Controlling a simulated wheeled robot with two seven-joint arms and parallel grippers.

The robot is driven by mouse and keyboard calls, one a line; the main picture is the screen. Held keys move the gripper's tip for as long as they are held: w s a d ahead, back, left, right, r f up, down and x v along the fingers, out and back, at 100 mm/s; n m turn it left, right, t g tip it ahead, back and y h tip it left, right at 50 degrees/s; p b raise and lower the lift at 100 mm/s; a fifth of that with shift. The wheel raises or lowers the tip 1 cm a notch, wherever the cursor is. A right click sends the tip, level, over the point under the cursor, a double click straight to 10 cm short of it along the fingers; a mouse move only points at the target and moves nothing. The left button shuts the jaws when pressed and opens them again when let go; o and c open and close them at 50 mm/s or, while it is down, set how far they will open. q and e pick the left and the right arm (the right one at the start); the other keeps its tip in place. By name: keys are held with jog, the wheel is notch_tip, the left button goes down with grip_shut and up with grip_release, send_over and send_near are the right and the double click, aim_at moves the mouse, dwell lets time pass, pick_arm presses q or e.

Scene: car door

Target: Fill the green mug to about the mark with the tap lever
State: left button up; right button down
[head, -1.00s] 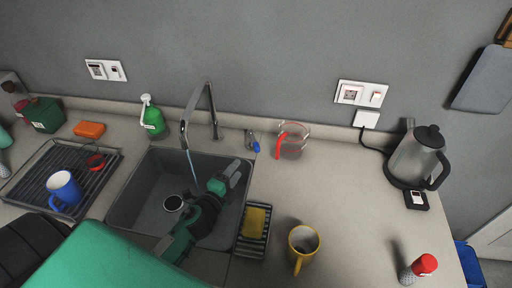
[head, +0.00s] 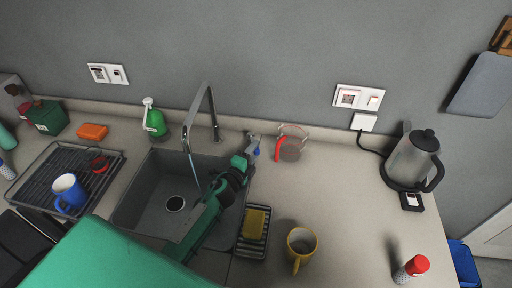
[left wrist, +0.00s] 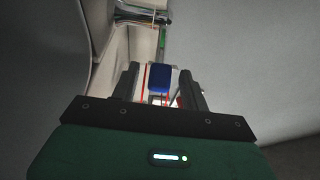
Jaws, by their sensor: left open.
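The tap (head: 209,105) arches over the grey sink, and a thin bluish stream (head: 193,170) hangs from its spout. The tap lever (head: 257,151), with a blue end, stands on the counter behind the sink's right corner. My left gripper (head: 249,148) reaches across the sink to it. In the left wrist view the blue lever end (left wrist: 160,78) lies between my open left fingers (left wrist: 158,86), with no clear grip on it. I cannot make out a green mug; my left arm covers part of the sink. My right gripper is out of view.
A clear jug with a red handle (head: 279,148) stands close to the right of the lever. A sponge (head: 256,220) sits in a rack beside the sink, near a yellow mug (head: 300,244). A blue mug (head: 68,192) stands on the drying rack at left. A kettle (head: 412,160) is at right.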

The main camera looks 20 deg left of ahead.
pick_arm(q)
jog(key=shift+w, duration=0.95)
grip_shut()
jog(key=shift+s, duration=0.1)
